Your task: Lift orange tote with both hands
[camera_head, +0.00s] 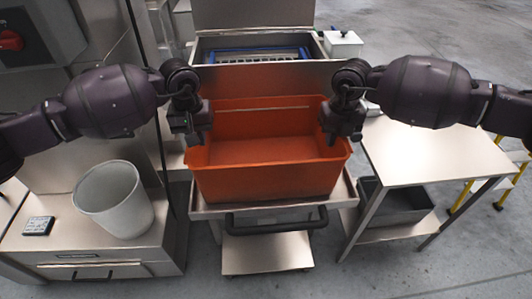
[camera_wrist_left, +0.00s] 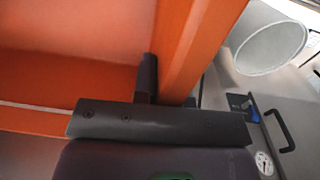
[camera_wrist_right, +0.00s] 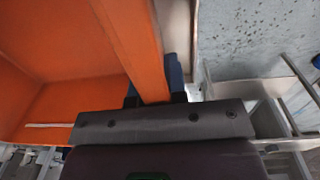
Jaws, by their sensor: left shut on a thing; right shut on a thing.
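The orange tote (camera_head: 265,181) is empty and sits over a steel cart in the middle of the head view. I cannot tell whether its base touches the cart top. My left gripper (camera_head: 197,138) is shut on the tote's left wall; the left wrist view shows that wall (camera_wrist_left: 180,50) between its fingers. My right gripper (camera_head: 332,134) is shut on the tote's right wall; the right wrist view shows that wall (camera_wrist_right: 135,45) between its fingers. The tote looks level.
The steel cart (camera_head: 345,192) with a black handle stands under the tote. A steel table (camera_head: 425,150) is at right, with a grey bin (camera_head: 400,205) below. A white bucket (camera_head: 115,198) stands on the left counter. A steel machine (camera_head: 205,50) is behind.

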